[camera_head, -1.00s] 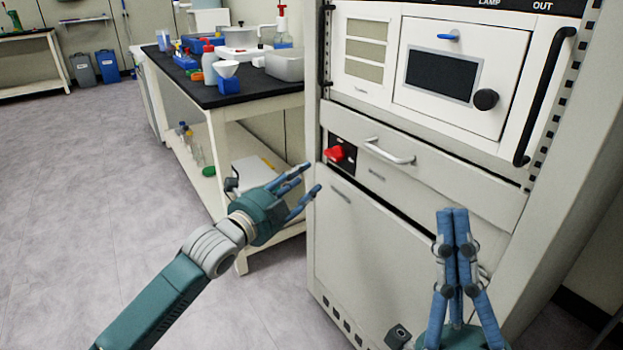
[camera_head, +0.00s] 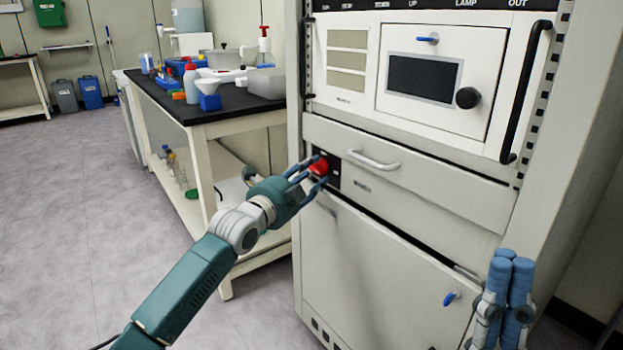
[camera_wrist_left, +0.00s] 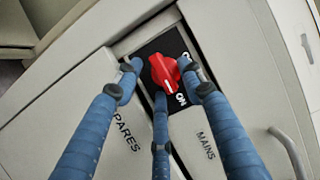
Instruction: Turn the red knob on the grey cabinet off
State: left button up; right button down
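The red knob (camera_head: 320,166) sits on a small black panel at the left end of the grey cabinet's (camera_head: 430,185) drawer row. In the left wrist view the knob (camera_wrist_left: 165,70) carries a white mark on its lower part, near the white "ON" label (camera_wrist_left: 181,99). My left gripper (camera_head: 312,172) is at the knob, its blue fingers spread around it; the gripper (camera_wrist_left: 163,82) looks open, and I cannot tell whether a fingertip touches. My right gripper (camera_head: 515,258) has its fingers together, empty, in front of the cabinet's lower right.
A drawer handle (camera_head: 374,160) sticks out right of the knob. A black-topped bench (camera_head: 235,107) with bottles and containers stands left of the cabinet. A blue latch (camera_head: 451,299) is on the lower door. The floor (camera_head: 80,220) at left is clear.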

pick_arm(q)
grip_shut()
jog(key=shift+r, duration=0.1)
dwell(0.3)
